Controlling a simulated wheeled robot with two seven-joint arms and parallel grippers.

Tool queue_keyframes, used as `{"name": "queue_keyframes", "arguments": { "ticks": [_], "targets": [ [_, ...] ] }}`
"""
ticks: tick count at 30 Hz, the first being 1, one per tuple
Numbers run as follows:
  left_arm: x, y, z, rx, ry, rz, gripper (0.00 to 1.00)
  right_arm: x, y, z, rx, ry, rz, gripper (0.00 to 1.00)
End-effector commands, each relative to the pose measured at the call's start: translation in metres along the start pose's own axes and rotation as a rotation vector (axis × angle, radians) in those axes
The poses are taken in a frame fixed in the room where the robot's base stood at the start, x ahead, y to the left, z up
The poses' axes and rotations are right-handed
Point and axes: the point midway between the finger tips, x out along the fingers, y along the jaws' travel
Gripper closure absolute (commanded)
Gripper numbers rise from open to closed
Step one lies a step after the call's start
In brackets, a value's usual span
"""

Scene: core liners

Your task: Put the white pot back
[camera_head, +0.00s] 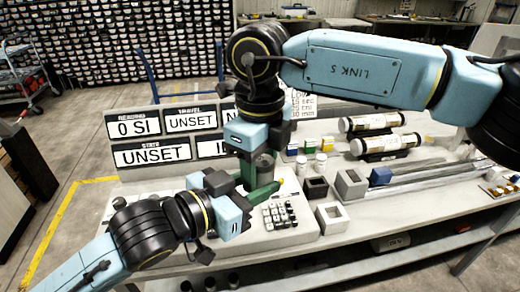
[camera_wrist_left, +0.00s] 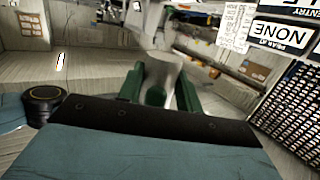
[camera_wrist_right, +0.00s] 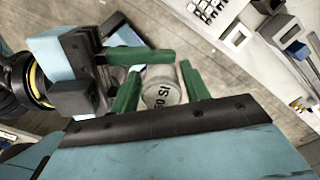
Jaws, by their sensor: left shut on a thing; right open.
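My left gripper (camera_head: 262,189) reaches in from the lower left and is shut on a pale, round pot-like thing (camera_wrist_right: 160,92). Its top carries dark lettering ending in "SI". The held thing also shows between the green fingers in the left wrist view (camera_wrist_left: 164,76). My right gripper (camera_head: 258,170) points down over the same thing, open, with a green finger on either side of it; I cannot tell whether they touch it. Two small white pots (camera_head: 302,165) (camera_head: 320,161) stand upright on the bench to the right of the grippers.
The bench (camera_head: 345,232) carries a keypad (camera_head: 279,214), grey square holders (camera_head: 332,216) (camera_head: 350,184), a blue block (camera_head: 380,176) and two labelled core cylinders (camera_head: 370,122) (camera_head: 385,143). Signboards (camera_head: 152,153) stand at the back left. My right arm crosses above the bench.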

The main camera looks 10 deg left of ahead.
Motion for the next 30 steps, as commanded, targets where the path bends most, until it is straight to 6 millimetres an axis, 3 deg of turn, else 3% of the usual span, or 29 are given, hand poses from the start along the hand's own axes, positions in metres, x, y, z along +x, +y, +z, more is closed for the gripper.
{"name": "queue_keyframes", "arguments": {
  "ticks": [9, 17, 18, 19, 30],
  "targets": [
    [-0.0001, 0.0, -0.0005, 0.0, 0.001, 0.0, 0.9, 0.0033, 0.0003, -0.0001, 0.0, 0.0, 0.001, 0.54],
    [0.0, -0.0002, -0.0003, 0.0, 0.001, 0.0, 0.9, 0.003, 0.0011, 0.0001, -0.002, 0.0, 0.002, 0.86],
    [0.0, -0.0002, -0.0003, 0.0, 0.001, 0.0, 0.9, 0.003, 0.0012, 0.0002, -0.002, 0.0, 0.003, 0.59],
    [0.0, -0.0002, -0.0003, 0.0, 0.001, 0.0, 0.9, 0.003, 0.0013, 0.0002, -0.003, 0.0, 0.003, 0.55],
    [0.0, 0.0, -0.0005, 0.0, 0.001, 0.0, 0.9, -0.0011, 0.0004, 0.0003, 0.0, -0.001, 0.001, 0.54]
  ]
}}
